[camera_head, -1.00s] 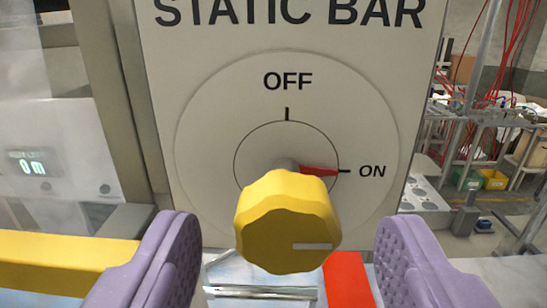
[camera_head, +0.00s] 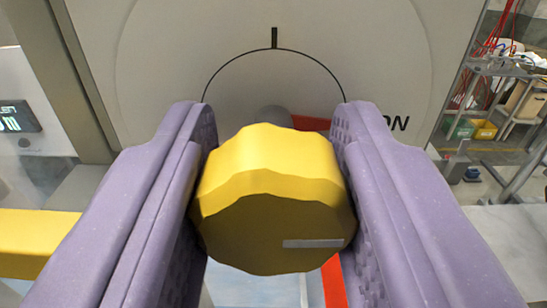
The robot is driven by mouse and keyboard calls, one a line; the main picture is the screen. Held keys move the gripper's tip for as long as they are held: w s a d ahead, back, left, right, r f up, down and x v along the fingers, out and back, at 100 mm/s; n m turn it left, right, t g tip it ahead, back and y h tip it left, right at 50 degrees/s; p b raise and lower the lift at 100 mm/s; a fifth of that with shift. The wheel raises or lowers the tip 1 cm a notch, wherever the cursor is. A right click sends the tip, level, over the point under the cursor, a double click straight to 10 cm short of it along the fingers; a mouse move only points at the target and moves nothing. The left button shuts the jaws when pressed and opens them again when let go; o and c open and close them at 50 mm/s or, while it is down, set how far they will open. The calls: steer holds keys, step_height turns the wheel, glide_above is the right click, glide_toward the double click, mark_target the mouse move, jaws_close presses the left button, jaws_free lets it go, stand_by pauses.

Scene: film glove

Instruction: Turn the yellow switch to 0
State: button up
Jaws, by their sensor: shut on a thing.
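The yellow switch (camera_head: 272,205) is a scalloped knob in the middle of the view, standing out from a pale panel. Its grey marker line (camera_head: 313,243) lies roughly level and points right. A red pointer (camera_head: 311,123) behind the knob points right, toward the partly covered "ON" label (camera_head: 400,123). A black tick (camera_head: 274,38) stands at the top of the printed dial; no "0" shows. My gripper (camera_head: 273,190), with two purple padded fingers, is shut on the knob, one finger on its left side and one on its right. The fingers hide the dial's sides.
The pale panel (camera_head: 190,50) fills the space behind the knob. A yellow bar (camera_head: 35,235) runs at the lower left and a small display (camera_head: 18,117) is at the left edge. Red cables, a metal rack (camera_head: 490,85) and bins are far back at right.

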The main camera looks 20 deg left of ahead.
steer(key=shift+n, duration=0.3)
steer(key=n+b, duration=0.2)
steer(key=shift+f+n+b, duration=0.1)
steer(key=shift+n+b, duration=0.3)
steer(key=n+b, duration=0.3)
steer(key=n, duration=0.2)
steer(key=n+b, duration=0.3)
steer(key=n, duration=0.2)
steer(key=n+b, duration=0.2)
steer(key=n, duration=0.2)
steer(key=shift+n, duration=0.3)
steer(key=o, duration=1.1)
steer(key=shift+a, duration=0.1)
steer(key=shift+c, duration=0.2)
